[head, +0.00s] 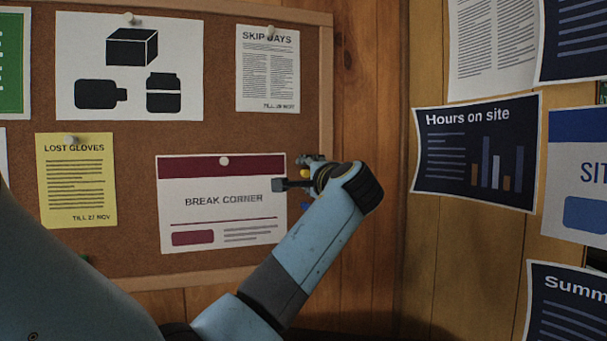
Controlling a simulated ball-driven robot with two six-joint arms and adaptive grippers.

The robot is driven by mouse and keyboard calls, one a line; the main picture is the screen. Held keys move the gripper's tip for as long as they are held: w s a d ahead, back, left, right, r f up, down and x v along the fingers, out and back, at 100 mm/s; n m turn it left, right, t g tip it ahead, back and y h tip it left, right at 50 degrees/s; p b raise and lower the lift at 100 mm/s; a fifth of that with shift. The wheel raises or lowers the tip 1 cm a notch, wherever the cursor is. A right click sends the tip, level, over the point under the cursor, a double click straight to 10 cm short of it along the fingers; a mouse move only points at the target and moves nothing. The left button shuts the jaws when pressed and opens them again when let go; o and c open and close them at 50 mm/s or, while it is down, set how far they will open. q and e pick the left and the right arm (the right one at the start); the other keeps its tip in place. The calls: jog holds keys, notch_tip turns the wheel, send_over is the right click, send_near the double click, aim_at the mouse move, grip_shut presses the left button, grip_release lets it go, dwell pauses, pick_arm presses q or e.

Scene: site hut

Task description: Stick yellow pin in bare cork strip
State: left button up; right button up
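The cork board (221,125) fills the left and middle of the head view. A bare strip of cork (311,120) runs between the papers and the board's right wooden frame. My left gripper (296,175) is in front of this strip, by the right edge of the BREAK CORNER notice (222,215). A small yellow spot, seemingly the yellow pin (304,173), shows beside the dark fingers. I cannot tell whether the fingers hold it or whether it touches the cork. The wrist hides part of the strip and frame. My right gripper is out of view.
A blue pin (304,205) shows below the gripper. The SKIP DAYS sheet (268,75) hangs above, the yellow LOST GLOVES sheet (76,185) at left. Wooden wall (368,100) lies right of the board; the Hours on site poster (474,155) hangs further right.

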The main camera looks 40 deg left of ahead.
pick_arm(q)
jog(key=v, duration=1.1)
jog(key=shift+s, duration=0.2)
jog(key=shift+d, duration=0.2)
